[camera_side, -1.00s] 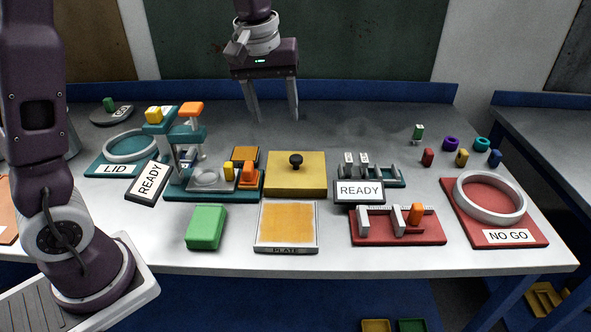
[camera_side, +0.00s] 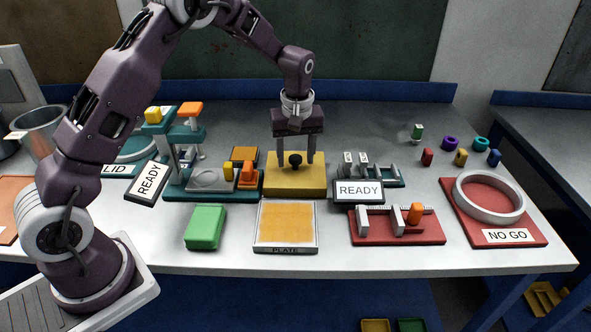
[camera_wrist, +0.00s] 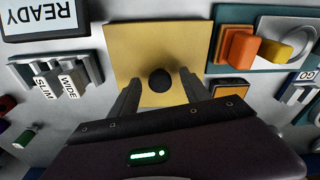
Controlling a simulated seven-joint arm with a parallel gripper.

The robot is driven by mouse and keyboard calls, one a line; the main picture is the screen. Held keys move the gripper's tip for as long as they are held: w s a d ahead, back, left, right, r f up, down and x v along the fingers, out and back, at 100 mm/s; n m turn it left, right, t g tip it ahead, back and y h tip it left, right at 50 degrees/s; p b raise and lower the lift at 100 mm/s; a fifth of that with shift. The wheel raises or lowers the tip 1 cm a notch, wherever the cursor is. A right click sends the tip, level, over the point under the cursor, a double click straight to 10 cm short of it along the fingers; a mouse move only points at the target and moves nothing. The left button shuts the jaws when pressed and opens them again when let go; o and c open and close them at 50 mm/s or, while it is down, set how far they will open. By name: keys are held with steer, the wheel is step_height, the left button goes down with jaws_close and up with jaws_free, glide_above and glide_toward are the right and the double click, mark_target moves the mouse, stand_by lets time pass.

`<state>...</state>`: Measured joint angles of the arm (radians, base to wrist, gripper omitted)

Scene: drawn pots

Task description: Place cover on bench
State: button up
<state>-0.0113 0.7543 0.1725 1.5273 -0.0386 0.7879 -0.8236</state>
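The cover looks to be the yellow block (camera_side: 294,182) with a black knob (camera_side: 295,160) on top, standing in the middle of the grey bench (camera_side: 370,125). My gripper (camera_side: 295,164) is above the block, pointing down, with one finger on each side of the knob. The fingers are apart from the knob. In the wrist view, the knob (camera_wrist: 160,80) lies ahead between the two open fingers (camera_wrist: 160,88), over the yellow top (camera_wrist: 125,42). No object is held.
A teal fixture (camera_side: 215,192) stands close on the left, and a teal gauge block with a READY sign (camera_side: 360,190) on the right. In front lie a plate tray (camera_side: 286,228), a green block (camera_side: 206,227) and a red fixture (camera_side: 398,228). Bare bench lies behind the block.

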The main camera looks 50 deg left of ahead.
mark_target(295, 158)
jaws_close()
step_height(295, 158, up, 9)
steer(key=s+d+m+h, duration=0.1)
steer(key=s+d+m, duration=0.2)
steer(key=s+m, duration=0.8)
steer(key=shift+r+t, duration=0.2)
steer(key=shift+t, duration=0.1)
